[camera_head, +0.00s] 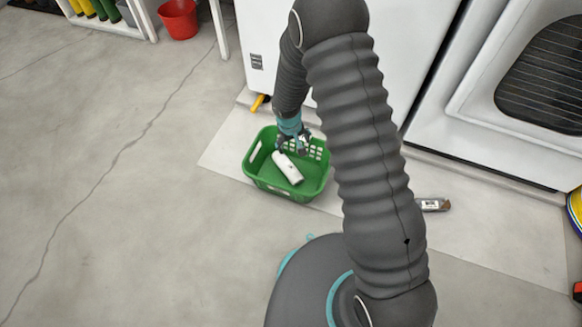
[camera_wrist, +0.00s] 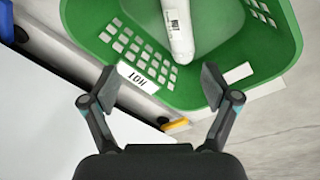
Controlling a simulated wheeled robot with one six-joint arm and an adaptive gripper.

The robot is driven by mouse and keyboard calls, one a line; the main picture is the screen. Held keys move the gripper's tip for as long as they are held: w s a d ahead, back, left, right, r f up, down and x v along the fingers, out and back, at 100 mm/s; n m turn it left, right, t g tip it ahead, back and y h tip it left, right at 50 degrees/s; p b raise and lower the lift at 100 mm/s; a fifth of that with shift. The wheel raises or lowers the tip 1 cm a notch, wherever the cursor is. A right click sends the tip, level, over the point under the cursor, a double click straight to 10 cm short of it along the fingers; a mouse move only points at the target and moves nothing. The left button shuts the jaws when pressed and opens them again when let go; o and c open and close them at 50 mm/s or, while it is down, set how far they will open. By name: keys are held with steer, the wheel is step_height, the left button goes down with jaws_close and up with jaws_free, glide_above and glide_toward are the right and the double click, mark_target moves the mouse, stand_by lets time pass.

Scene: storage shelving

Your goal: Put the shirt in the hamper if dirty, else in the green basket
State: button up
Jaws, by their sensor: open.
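The green basket (camera_head: 262,180) stands on the floor in front of the white appliances; it fills the top of the wrist view (camera_wrist: 262,62). A long white object (camera_head: 287,167) lies in it, also seen in the wrist view (camera_wrist: 179,32) with small dark print on it. It looks more like a bottle or tube than a shirt; I cannot tell. My gripper (camera_head: 293,141) is at the basket's far side, above its rim. In the wrist view my gripper (camera_wrist: 158,86) is open, its fingers apart with nothing held between them. I make out no clear shirt or hamper.
A red bucket (camera_head: 178,18) stands at the upper left by a white shelf. A small labelled item (camera_head: 434,204) lies on the floor at right. A yellow piece (camera_head: 258,103) shows by the appliance base. The floor at left is clear.

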step_height(320, 180, up, 11)
steer(key=s+a, duration=0.1)
steer(key=shift+s, duration=0.3)
steer(key=shift+f, duration=0.1)
